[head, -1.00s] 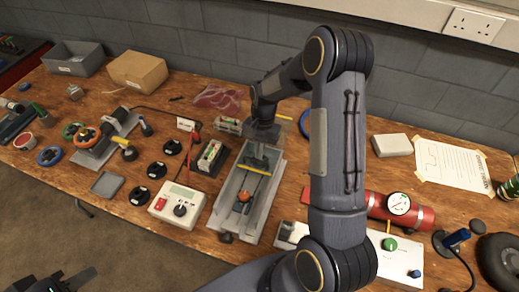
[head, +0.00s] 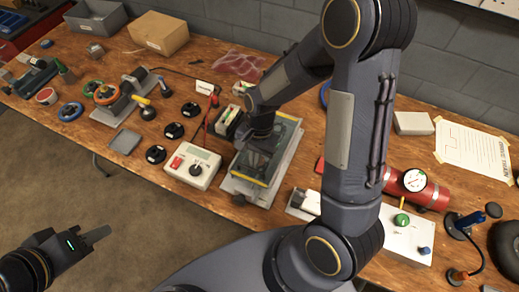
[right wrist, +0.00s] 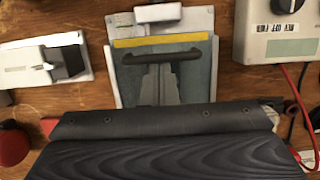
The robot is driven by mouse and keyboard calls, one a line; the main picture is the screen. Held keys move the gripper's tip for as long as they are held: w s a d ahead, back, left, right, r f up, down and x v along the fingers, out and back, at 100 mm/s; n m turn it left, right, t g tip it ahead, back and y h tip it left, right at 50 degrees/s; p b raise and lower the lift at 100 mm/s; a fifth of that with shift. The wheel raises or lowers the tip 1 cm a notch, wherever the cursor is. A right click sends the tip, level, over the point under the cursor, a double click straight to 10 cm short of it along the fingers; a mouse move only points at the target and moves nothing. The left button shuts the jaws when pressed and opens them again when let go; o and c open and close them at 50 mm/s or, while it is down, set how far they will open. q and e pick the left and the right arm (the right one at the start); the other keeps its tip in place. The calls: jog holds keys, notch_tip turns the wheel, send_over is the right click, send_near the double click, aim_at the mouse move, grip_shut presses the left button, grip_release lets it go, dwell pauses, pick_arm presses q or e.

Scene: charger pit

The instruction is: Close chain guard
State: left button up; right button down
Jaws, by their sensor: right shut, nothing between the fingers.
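The chain guard (head: 284,137) is a see-through panel with yellow edges. It lies over the grey tray (head: 247,191) of the chain drive, its front yellow edge near the tray's front end. Whether it is fully seated I cannot tell. In the right wrist view the guard (right wrist: 138,72) shows its yellow strip and a dark bar handle (right wrist: 162,55). My right gripper (head: 261,150) is shut and empty, over the guard; its fingertips are hard to make out. My left gripper (head: 92,237) is at lower left over the floor, away from the bench; its finger gap is not clear.
A white control box (head: 192,166) stands just left of the tray, with a battery-like block (head: 228,122) behind it. A red cylinder with a gauge (head: 414,181) and a white panel (head: 400,235) are at right. Black knobs (head: 173,131) are farther left.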

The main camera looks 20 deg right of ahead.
jog(key=shift+s+a, duration=0.1)
jog(key=shift+s, duration=0.05)
jog(key=v, duration=0.8)
jog(key=s+d+r+n+t+y, duration=0.1)
jog(key=s+d+r+n+t, duration=0.1)
jog(key=s+r+n+t, duration=0.5)
jog(key=s+r+n, duration=0.1)
jog(key=s+r, duration=0.3)
jog(key=s, duration=0.2)
jog(key=shift+s+d+r+y, duration=0.3)
jog(key=shift+s, duration=0.1)
dwell(0.4)
